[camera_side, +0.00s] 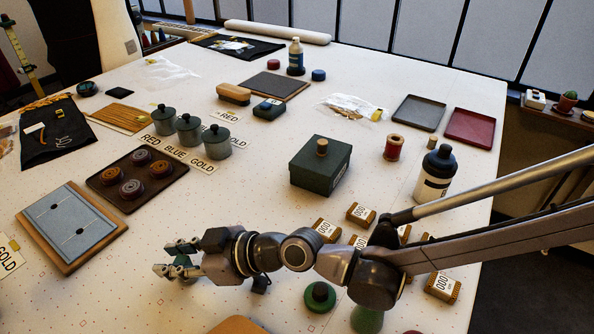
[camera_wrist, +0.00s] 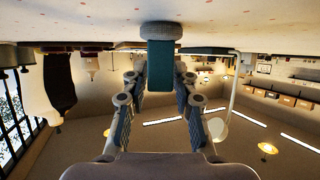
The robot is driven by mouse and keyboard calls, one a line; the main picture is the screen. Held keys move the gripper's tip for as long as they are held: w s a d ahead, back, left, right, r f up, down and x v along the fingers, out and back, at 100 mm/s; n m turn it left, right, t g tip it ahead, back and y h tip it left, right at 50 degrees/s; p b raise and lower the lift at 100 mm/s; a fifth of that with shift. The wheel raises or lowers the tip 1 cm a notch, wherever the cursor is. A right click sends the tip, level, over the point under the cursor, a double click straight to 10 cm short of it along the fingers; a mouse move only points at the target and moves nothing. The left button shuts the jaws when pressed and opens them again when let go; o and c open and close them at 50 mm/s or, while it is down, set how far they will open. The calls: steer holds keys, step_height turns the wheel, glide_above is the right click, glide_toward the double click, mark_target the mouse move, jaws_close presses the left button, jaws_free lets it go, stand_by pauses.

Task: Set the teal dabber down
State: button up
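The teal dabber (camera_wrist: 161,66) shows in the wrist view as a teal block with a round grey end. The grey end points toward the table surface, which fills the top of that view. My gripper (camera_wrist: 160,82) has its fingers on both sides of the dabber, closed in around its teal body. In the side view, my gripper (camera_side: 176,258) is low over the left front of the table, and only a bit of the teal dabber (camera_side: 181,261) shows between the fingers. I cannot tell whether the grey end touches the table.
A brown tray (camera_side: 168,184) with several round discs and a wooden-framed grey-blue pad (camera_side: 72,228) lie beyond and left of my gripper. Lidded jars (camera_side: 217,142) stand behind label strips. A dark green box (camera_side: 320,165) is at centre. Brown labelled blocks (camera_side: 361,213) lie near my arm.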

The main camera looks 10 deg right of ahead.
steer(key=shift+r, duration=0.1)
steer(key=shift+d+r, duration=0.1)
steer(key=v, duration=1.2)
steer(key=w+d+r+m+t+h, duration=0.1)
steer(key=w+d+m+h, duration=0.2)
steer(key=d, duration=0.9)
steer(key=w+d+r+m+t+h, duration=0.1)
steer(key=w+d+r+m+h, duration=0.15)
steer(key=d, duration=1.05)
steer(key=s+d+f+m+h, duration=0.2)
steer(key=s+d+m+h, duration=0.1)
steer(key=d, duration=0.9)
steer(key=s+d+f+m+h, duration=0.2)
steer(key=s+d+m+h, duration=0.2)
steer(key=s+d, duration=0.3)
steer(key=d+m, duration=0.1)
steer(key=d, duration=0.4)
steer(key=shift+d+f, duration=0.15)
steer(key=shift+f, duration=0.05)
